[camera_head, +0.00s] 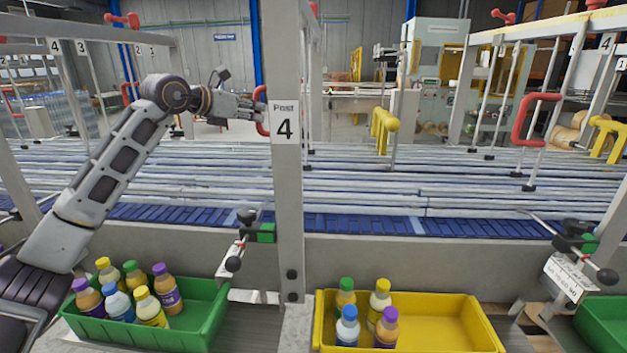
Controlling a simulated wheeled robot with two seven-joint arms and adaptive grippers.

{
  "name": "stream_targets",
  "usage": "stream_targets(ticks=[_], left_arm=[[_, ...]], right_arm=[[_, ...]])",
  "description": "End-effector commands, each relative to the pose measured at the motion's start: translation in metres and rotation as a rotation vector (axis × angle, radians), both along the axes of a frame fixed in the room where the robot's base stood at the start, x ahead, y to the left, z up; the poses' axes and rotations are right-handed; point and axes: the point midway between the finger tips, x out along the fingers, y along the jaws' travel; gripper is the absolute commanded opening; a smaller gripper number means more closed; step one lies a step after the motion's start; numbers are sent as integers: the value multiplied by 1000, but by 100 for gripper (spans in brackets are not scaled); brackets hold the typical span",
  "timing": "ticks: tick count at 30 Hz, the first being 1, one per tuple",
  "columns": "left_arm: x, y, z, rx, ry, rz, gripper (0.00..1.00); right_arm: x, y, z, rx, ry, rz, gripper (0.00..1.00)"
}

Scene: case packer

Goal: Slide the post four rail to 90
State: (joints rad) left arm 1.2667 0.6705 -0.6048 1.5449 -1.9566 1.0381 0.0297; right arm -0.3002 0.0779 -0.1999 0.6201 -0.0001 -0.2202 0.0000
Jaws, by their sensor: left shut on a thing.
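The grey upright post with the "Post 4" label (285,180) stands in the middle of the view. My left gripper (257,108) is at its left side, shut on a red handle (262,128). The handle is partly hidden behind the post and by the fingers. At the foot of the post on the left is a clamp with black knobs and a green block (266,232), on a slanted bar. No 90 mark can be read from here. My right gripper is out of view.
A conveyor with long rails and a blue belt (350,224) runs across. A green crate (205,322) and a yellow crate (450,325) hold bottles in front. Another clamp (575,240) is at the right. A red handle (533,118) and a yellow handle (384,128) stand beyond the belt.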

Motion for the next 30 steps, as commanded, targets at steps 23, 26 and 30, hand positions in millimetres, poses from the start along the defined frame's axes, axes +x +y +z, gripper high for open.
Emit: stream_targets(ticks=[23,26,30], left_arm=[[-10,1,0,0,0,1,0],[-11,1,0,1,-1,1,0],[-12,1,0,0,0,1,0]], right_arm=[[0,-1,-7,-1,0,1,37],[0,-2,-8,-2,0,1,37],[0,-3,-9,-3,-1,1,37]])
